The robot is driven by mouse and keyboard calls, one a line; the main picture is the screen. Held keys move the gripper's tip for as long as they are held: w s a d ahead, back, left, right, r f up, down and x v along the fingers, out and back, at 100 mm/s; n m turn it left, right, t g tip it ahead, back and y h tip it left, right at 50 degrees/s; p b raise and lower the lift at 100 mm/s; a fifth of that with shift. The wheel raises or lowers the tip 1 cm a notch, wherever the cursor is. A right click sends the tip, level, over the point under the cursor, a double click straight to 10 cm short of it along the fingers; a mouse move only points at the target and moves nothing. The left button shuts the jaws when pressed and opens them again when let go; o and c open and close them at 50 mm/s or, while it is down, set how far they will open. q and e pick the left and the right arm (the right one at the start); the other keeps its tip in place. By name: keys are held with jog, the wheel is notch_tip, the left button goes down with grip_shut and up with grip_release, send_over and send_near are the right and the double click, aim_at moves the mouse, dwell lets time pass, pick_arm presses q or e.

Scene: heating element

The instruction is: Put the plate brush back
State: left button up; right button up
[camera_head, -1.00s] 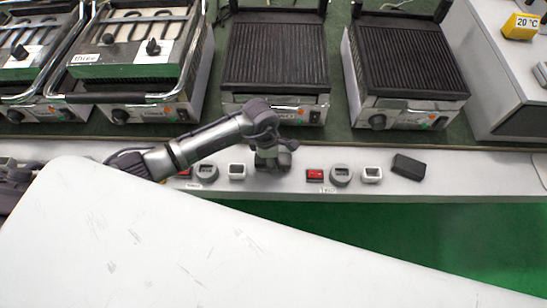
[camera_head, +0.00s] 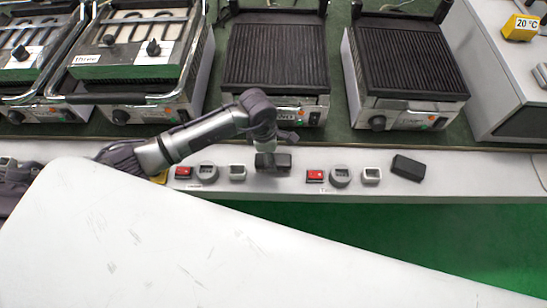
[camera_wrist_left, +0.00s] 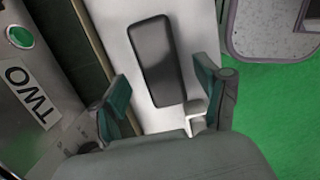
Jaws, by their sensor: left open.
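A dark rounded block (camera_head: 273,162), which looks like the plate brush, lies on the white ledge in front of the second grill from the right. No bristles show. My left gripper (camera_head: 278,138) is just above and behind the block in the head view. A second dark block (camera_head: 407,167) lies tilted farther right on the ledge. My right gripper is not in view.
Grills stand along the back, including the ribbed grill (camera_head: 277,55) behind my gripper and another ribbed grill (camera_head: 408,60) to its right. Red switches (camera_head: 315,176), round grey knobs and white switches line the ledge (camera_head: 475,175). My white base fills the foreground.

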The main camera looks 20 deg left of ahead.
pick_arm(q)
notch_tip(320, 180, up, 8)
jog(key=a, duration=0.1)
jog(key=shift+s+r, duration=0.2)
jog(key=shift+r, duration=0.05)
dwell(0.4)
